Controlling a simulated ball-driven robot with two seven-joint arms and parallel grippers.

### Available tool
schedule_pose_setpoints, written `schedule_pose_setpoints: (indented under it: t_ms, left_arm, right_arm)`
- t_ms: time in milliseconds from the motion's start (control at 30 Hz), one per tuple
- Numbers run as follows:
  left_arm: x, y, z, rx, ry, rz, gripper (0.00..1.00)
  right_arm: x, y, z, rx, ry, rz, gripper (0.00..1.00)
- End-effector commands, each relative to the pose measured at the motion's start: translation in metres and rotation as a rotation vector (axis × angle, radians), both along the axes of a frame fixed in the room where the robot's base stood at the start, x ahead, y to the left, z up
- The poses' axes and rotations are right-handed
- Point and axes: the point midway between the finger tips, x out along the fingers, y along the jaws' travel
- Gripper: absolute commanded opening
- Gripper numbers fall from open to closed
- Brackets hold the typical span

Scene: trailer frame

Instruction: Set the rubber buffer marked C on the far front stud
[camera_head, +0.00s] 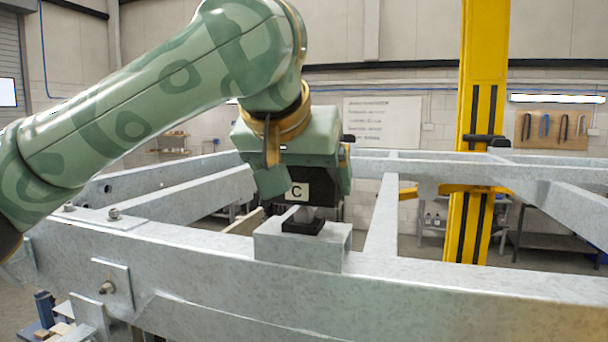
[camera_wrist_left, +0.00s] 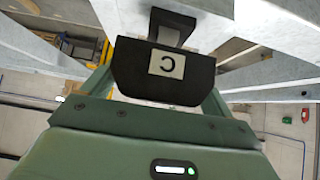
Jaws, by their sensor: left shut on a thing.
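The rubber buffer marked C (camera_head: 299,192) is a black block with a pale label. My left gripper (camera_head: 308,180) is shut on it and holds it above a galvanised box bracket (camera_head: 325,253) on the near rail. A black square pad (camera_head: 303,227) lies on the bracket top under the buffer. A short pale metal piece shows between pad and buffer; whether it touches the buffer I cannot tell. In the left wrist view the buffer (camera_wrist_left: 190,86) shows its label upside down, with a black square piece beyond it. My right gripper is not in view.
The galvanised trailer frame (camera_head: 440,278) fills the foreground, with cross members running back. A yellow lift post (camera_head: 484,85) stands at the back right. Bolts and a plate (camera_head: 111,283) stick out from the rail on the left. The rail right of the bracket is clear.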

Motion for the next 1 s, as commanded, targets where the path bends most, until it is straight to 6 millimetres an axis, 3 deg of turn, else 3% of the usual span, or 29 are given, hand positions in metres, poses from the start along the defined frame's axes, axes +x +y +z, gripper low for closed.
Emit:
schedule_pose_setpoints:
  t_ms: [433,1000]
  left_arm:
    - [-0.002,0.001,-0.001,0.000,-0.001,0.001,0.56]
    - [-0.002,0.001,-0.017,0.000,-0.001,0.001,0.56]
  right_arm:
    - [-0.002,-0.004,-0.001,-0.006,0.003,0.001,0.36]
    - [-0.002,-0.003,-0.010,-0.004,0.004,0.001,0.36]
